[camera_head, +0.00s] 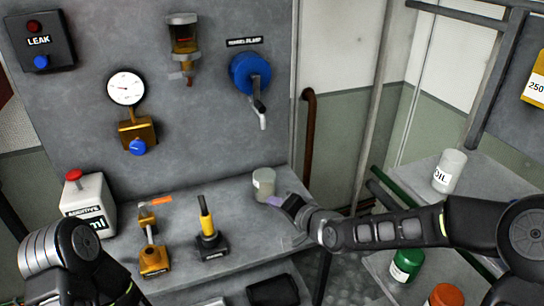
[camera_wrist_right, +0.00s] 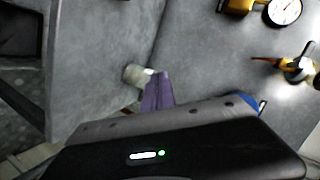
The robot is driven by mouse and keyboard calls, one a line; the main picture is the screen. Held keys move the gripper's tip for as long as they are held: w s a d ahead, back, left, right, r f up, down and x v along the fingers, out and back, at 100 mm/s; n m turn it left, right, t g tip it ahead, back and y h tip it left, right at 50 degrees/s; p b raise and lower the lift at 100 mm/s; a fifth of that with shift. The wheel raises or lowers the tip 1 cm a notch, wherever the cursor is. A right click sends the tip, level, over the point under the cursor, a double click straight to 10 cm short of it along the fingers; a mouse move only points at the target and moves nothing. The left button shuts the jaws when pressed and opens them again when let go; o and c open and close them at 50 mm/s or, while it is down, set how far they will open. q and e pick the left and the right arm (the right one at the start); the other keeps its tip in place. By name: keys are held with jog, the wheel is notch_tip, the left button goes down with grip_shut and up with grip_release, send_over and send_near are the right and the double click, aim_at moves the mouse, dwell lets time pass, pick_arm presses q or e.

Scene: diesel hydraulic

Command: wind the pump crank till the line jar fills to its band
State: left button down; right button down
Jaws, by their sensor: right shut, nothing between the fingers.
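The pump (camera_head: 250,73) is a blue round body on the grey wall panel. Its crank (camera_head: 258,98) hangs down with a pale handle end. The line jar (camera_head: 184,38), a clear wall jar to its left, shows amber inside and a thin red mark. My right gripper (camera_head: 275,201), with purple fingers, is shut and empty, low over the bench, below the crank. It also shows in the right wrist view (camera_wrist_right: 158,88). It is close beside a grey-green cup (camera_head: 264,184); whether they touch I cannot tell. My left arm shows at lower left, but its gripper is out of view.
The bench (camera_head: 235,262) carries an additive jug (camera_head: 88,204), a brass device (camera_head: 150,240) and a yellow-handled tool (camera_head: 207,235). A gauge (camera_head: 126,88) and leak box (camera_head: 40,41) are on the panel. A brown pipe (camera_head: 308,140) and an oil container (camera_head: 449,170) are right.

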jog(key=s+f+n+g+h+b, duration=0.1)
jog(key=s+f+n+g+b, duration=0.35)
jog(key=f, duration=1.05)
jog(key=s+d+f+g+h+b, duration=0.1)
jog(key=s+f+g, duration=0.5)
jog(key=s+f, duration=2)
jog(key=s+d+b, duration=0.1)
jog(key=s+b, duration=0.1)
jog(key=s, duration=0.1)
jog(key=shift+s+f+h, duration=0.15)
jog(key=shift+s+h, duration=0.25)
jog(key=shift+a, duration=0.15)
